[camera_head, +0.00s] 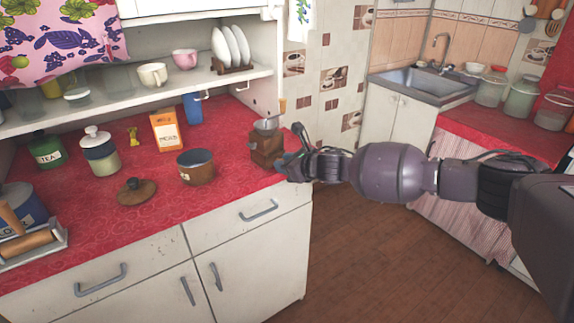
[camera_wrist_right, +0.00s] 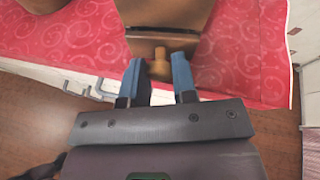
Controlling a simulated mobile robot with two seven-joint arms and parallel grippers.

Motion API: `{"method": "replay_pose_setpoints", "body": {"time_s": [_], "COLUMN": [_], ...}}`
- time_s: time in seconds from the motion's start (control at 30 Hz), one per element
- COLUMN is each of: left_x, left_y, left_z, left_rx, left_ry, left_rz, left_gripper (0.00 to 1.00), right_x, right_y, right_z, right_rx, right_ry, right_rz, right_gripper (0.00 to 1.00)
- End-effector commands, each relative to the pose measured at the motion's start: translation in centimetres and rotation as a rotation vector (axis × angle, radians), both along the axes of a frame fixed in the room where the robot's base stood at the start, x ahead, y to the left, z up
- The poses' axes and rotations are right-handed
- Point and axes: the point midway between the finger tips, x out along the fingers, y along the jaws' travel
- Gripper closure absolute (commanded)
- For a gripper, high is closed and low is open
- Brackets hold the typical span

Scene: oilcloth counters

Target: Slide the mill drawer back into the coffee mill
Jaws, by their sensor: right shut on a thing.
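The brown wooden coffee mill (camera_head: 266,142), with a metal bowl and a crank on top, stands upright near the right end of the red counter. It also shows at the top of the right wrist view (camera_wrist_right: 165,12). The mill drawer (camera_wrist_right: 150,43) has its wooden front towards my right gripper, with a dark slit above it. My right gripper (camera_wrist_right: 160,72) is shut on the drawer's round knob (camera_wrist_right: 160,63), one blue finger on each side. In the head view my right gripper (camera_head: 284,163) is at the mill's lower right. How far the drawer is in cannot be told. My left gripper is out of view.
A brown pot (camera_head: 196,168) stands left of the mill, with a lid (camera_head: 136,191) lying farther left. The counter's front and right edges are close to the mill.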

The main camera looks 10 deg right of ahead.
Motion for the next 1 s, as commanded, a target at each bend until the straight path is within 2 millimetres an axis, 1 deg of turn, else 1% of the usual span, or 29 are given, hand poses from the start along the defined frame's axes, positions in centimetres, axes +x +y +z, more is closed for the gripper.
{"method": "replay_pose_setpoints", "body": {"time_s": [0.2, 0.23, 0.4, 0.77, 0.87, 1.0], "left_x": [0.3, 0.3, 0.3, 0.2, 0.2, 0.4], "left_y": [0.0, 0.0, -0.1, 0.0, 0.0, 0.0], "left_z": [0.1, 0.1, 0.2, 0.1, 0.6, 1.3], "left_rx": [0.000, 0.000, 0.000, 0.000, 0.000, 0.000], "left_ry": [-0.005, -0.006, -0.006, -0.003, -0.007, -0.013], "left_rz": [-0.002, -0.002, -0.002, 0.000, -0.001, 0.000], "left_gripper": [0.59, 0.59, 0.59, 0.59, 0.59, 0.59], "right_x": [0.0, 0.0, 0.0, 0.0, -0.7, -2.4], "right_y": [0.0, 0.0, 0.0, 0.0, -0.6, -1.7], "right_z": [0.1, 0.1, 0.1, 0.0, 0.5, 1.5], "right_rx": [0.001, 0.001, 0.001, 0.000, -0.001, -0.001], "right_ry": [-0.001, -0.001, -0.001, 0.000, -0.001, -0.002], "right_rz": [0.000, 0.000, 0.000, 0.000, -0.001, -0.001], "right_gripper": [0.93, 0.70, 0.44, 0.44, 0.44, 0.44]}}
